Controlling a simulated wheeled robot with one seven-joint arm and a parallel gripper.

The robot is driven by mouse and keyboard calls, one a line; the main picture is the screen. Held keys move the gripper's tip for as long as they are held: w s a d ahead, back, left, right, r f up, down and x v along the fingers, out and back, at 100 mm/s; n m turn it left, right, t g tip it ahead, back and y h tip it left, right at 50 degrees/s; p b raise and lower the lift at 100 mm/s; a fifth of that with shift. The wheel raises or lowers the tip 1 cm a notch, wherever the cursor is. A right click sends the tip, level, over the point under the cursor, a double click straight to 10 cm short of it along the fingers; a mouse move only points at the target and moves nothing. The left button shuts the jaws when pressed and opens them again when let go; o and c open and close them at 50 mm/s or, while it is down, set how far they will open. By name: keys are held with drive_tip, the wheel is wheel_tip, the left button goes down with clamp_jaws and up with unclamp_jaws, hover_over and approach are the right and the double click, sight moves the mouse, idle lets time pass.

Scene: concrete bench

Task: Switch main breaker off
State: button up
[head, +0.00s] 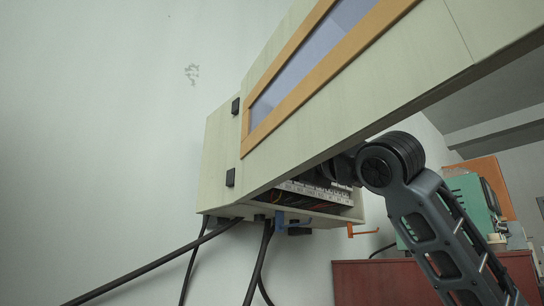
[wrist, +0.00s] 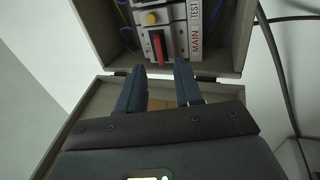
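A red lever (wrist: 158,48) sits on a white breaker unit in the wrist view. The word MAIN (wrist: 196,48) is printed beside it. My gripper (wrist: 160,68) has its two dark fingers apart, one on each side of the lever's near end. I cannot tell whether either finger touches the lever. In the head view, the grey cabinet (head: 225,150) hangs on the wall with its door (head: 430,40) swung open. The door hides my gripper and most of the inside there; only a lower strip of breakers (head: 318,190) shows.
A yellow button (wrist: 152,18) and a TEST label are beside the lever. The open door, with an orange-framed window (head: 300,62), hangs close above my arm. Blue (head: 292,222) and orange (head: 362,231) hooks stick out below the cabinet. Black cables (head: 262,258) hang down. A red cabinet (head: 385,283) stands lower right.

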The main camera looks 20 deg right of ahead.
drive_tip(key=shift+v, duration=1.4)
